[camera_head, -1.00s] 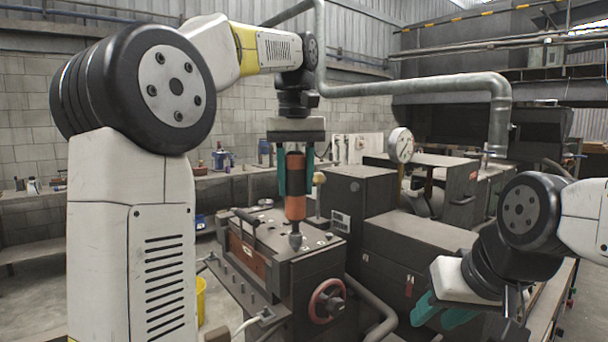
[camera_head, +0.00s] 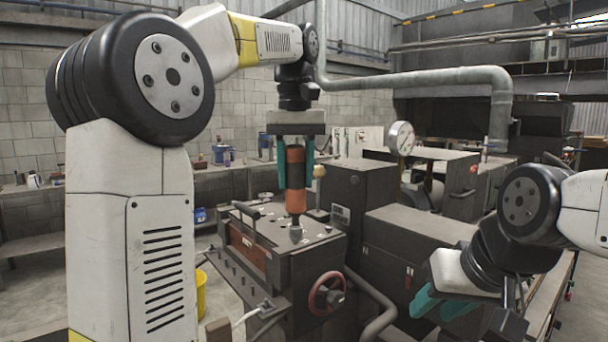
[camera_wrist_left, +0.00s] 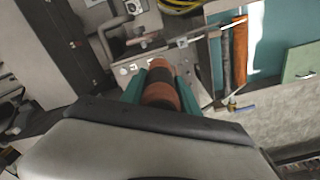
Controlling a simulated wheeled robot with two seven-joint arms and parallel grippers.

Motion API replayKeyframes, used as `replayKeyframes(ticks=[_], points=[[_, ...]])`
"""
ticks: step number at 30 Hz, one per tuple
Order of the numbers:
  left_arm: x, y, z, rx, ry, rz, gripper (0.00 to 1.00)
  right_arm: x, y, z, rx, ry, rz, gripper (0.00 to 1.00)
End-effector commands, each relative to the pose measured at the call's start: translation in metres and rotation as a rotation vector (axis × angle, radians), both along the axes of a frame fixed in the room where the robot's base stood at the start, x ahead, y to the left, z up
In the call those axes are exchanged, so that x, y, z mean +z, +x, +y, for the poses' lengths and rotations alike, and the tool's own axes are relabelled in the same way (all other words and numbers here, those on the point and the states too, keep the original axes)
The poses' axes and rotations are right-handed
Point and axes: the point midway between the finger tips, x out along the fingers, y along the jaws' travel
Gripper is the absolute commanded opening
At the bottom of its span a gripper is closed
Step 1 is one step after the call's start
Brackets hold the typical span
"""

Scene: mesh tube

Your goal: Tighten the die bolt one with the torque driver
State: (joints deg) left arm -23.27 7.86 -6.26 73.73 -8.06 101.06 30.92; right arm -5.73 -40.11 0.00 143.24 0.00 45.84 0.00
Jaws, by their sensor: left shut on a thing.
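The torque driver (camera_head: 296,184), orange with dark bands, is upright in my left gripper (camera_head: 295,165), whose green fingers are shut on it. Its tip is at the top of the dark die machine (camera_head: 315,255), near the bolts there; I cannot tell whether it touches a bolt or which bolt is die bolt one. In the left wrist view the driver (camera_wrist_left: 160,90) shows between the green fingers, and its tip is hidden. My right gripper (camera_head: 445,305) hangs at the right, away from the driver, with two green fingers apart and nothing seen between them.
A red handwheel (camera_head: 326,293) is on the machine's front. A pressure gauge (camera_head: 401,138) and a dark block (camera_head: 355,210) stand behind and to the right. A bar handle (camera_head: 245,210) lies on the machine top. A yellow bucket (camera_head: 201,293) is on the floor at left.

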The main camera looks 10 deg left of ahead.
Motion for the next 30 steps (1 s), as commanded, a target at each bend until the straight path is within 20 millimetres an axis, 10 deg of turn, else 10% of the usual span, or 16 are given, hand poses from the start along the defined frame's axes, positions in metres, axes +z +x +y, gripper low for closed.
replayKeyframes(ticks=[30], points=[[-0.0057,-0.0003,-0.0001,0.0,-0.001,-0.001,0.0,0.0,0.0,0.0,0.0,0.0,0.0,0.36]])
